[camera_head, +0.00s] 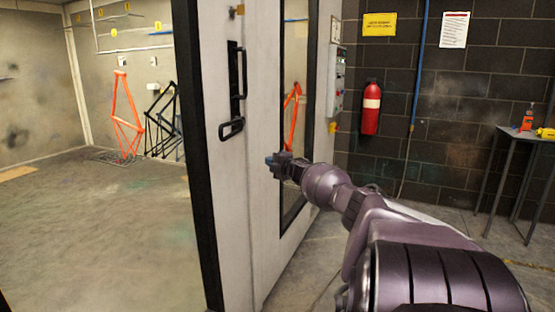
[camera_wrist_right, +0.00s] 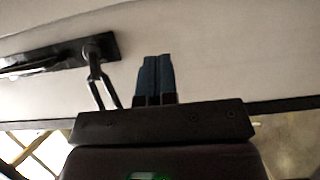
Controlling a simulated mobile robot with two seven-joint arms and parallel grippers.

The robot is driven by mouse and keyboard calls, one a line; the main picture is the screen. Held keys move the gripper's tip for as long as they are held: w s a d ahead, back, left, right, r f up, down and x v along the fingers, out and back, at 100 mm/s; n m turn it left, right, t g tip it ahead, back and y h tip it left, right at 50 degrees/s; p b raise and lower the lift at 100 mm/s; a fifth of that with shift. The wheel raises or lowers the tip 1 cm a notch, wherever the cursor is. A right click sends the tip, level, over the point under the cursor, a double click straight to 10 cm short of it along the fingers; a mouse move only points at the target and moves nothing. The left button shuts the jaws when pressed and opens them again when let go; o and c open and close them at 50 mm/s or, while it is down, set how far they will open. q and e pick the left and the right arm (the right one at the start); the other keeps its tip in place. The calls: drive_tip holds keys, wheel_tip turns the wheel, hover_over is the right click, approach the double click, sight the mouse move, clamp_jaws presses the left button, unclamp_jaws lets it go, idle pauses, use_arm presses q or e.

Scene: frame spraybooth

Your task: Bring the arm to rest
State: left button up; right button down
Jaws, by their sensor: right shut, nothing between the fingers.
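My right arm reaches in from the lower right in the head view. Its gripper (camera_head: 271,160) is in front of the white booth door (camera_head: 262,215), to the right of and below the black door handle (camera_head: 237,90). In the right wrist view the two blue fingers of the gripper (camera_wrist_right: 153,80) are together with nothing between them. The black handle and its plate (camera_wrist_right: 100,47) show to the left of the fingers there, apart from them. Whether the fingertips touch the door is not clear. My left gripper is not in view.
The booth stands open at left, with an orange frame (camera_head: 125,115) and a black frame (camera_head: 163,118) at its back wall. A red fire extinguisher (camera_head: 371,108) hangs on the dark block wall. A grey table (camera_head: 515,135) with an orange bottle (camera_head: 527,122) stands at right.

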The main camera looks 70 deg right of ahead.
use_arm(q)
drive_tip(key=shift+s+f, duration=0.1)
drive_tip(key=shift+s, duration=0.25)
use_arm(e)
drive_tip(key=shift+s+f, duration=0.1)
drive_tip(key=shift+s, duration=0.45)
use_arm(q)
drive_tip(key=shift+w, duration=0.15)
